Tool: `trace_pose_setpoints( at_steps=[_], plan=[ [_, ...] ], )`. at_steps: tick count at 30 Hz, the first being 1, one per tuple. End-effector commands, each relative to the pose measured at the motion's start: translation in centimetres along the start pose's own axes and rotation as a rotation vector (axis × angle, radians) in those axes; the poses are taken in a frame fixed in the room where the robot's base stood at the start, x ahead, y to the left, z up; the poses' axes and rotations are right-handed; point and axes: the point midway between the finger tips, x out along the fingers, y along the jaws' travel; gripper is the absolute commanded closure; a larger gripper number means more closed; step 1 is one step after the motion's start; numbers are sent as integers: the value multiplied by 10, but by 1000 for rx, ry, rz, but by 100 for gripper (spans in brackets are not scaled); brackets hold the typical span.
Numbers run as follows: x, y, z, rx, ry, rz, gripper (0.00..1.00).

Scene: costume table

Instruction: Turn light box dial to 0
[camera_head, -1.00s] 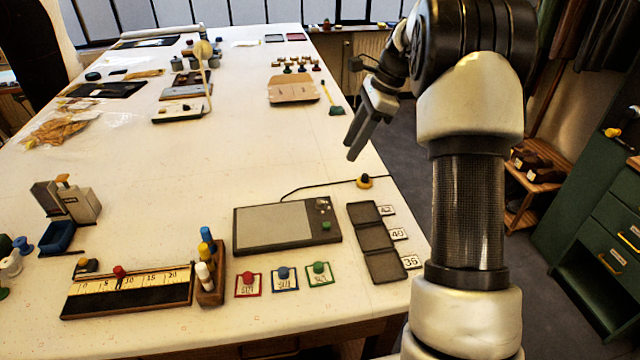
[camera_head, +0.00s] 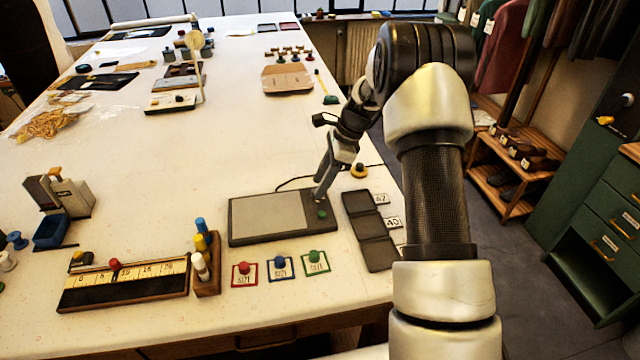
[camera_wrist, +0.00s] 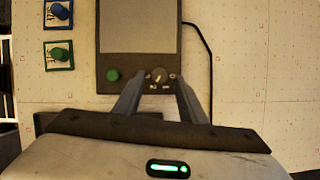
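The light box (camera_head: 268,216) is a flat dark-framed box with a pale panel, lying on the table in the head view. It also shows at the top of the wrist view (camera_wrist: 139,27). Its small round dial (camera_wrist: 159,75) has a light pointer mark and tiny markings around it that I cannot read. A green button (camera_wrist: 113,75) sits beside the dial. My gripper (camera_wrist: 160,81) is open, with one finger on each side of the dial. Whether the fingers touch it I cannot tell. In the head view my gripper (camera_head: 318,194) points down over the box's right end and mostly hides the dial.
A dark three-part tray (camera_head: 370,230) with number cards lies close right of the light box. Red, blue and green framed cards with knobs (camera_head: 281,262) lie in front. A cable (camera_head: 292,182) runs behind, near a yellow-and-black knob (camera_head: 359,171).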

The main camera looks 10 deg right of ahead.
Motion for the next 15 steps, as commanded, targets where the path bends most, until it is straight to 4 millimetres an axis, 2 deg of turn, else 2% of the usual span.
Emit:
trace_pose_setpoints(
  at_steps=[4, 13, 15],
  plan=[
    [11, 0, 0, 0, 0, 0, 63],
    [13, 0, 0, 0, 1, 0, 63],
    [13, 0, 0, 0, 1, 0, 73]
  ],
)
